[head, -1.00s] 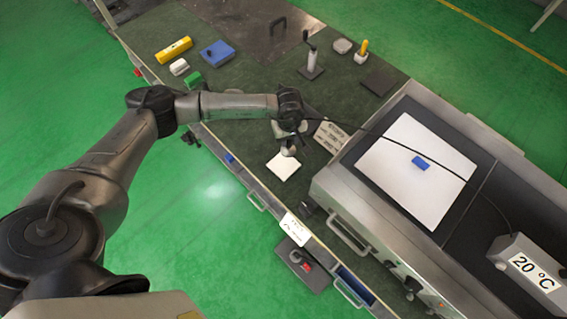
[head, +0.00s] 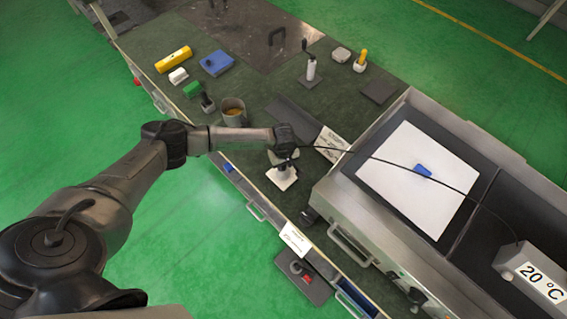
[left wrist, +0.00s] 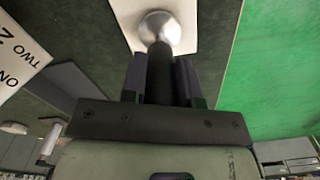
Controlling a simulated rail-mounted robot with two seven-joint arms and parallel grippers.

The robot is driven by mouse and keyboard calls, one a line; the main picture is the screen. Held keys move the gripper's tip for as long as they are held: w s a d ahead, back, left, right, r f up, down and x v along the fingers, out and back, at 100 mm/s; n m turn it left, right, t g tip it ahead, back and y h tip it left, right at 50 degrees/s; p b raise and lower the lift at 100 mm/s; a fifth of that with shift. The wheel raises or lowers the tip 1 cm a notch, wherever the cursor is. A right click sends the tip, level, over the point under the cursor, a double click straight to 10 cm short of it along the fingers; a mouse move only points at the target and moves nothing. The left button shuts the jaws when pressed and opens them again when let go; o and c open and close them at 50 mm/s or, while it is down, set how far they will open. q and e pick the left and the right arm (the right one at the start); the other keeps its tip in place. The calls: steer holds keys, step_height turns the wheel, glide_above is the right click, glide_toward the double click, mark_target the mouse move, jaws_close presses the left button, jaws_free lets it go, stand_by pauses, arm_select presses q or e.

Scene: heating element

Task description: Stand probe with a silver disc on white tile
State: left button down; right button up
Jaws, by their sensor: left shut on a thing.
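The probe has a silver disc at its end and a dark handle. My left gripper (head: 285,157) is shut on the probe's dark handle (left wrist: 160,72), which lies between its fingers in the left wrist view. The silver disc (left wrist: 160,33) points down over the white tile (left wrist: 124,14). In the head view the tile (head: 290,184) lies near the table's front edge, partly hidden by the gripper and probe. The disc appears within the tile's area. I cannot tell whether it touches the tile. My right gripper is not in view.
A black cable (head: 378,159) runs from my left gripper's area to the 20 °C box (head: 533,275). A hotplate unit (head: 440,150) with a white plate stands right. A mug (head: 233,112) and a printed card (head: 332,143) are near my arm.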

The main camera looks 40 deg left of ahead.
arm_select(q)
steer(key=shift+w+f, duration=0.1)
steer(key=shift+f, duration=0.05)
steer(key=shift+f, duration=0.15)
steer(key=c, duration=0.9)
jaws_free()
steer(key=shift+o, duration=0.2)
steer(key=shift+r, duration=0.7)
step_height(320, 180, up, 10)
steer(key=shift+f+p, duration=0.15)
steer(key=shift+p, duration=0.75)
steer(key=shift+r, duration=0.75)
